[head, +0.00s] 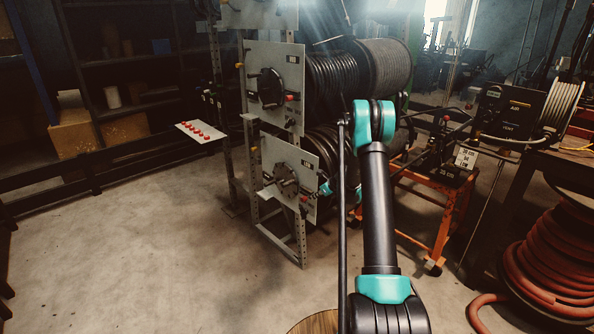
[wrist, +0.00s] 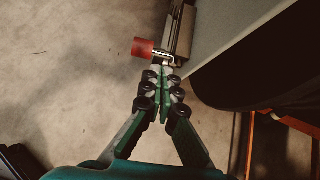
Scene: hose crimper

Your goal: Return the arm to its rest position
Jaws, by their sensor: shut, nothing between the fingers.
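My arm (head: 378,205) reaches forward and up from the bottom of the head view, with teal joints and a black link. A red cylindrical knob (wrist: 143,47) on a metal shaft is just beyond and left of the fingertips. I cannot tell whether they touch it.
A hose-reel rack with grey plates (head: 275,85) stands close behind my arm. An orange stand (head: 440,205) is to its right. A red hose coil (head: 550,255) lies at lower right. A shelf with boxes (head: 75,135) is at far left. Concrete floor (head: 150,260) is clear at lower left.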

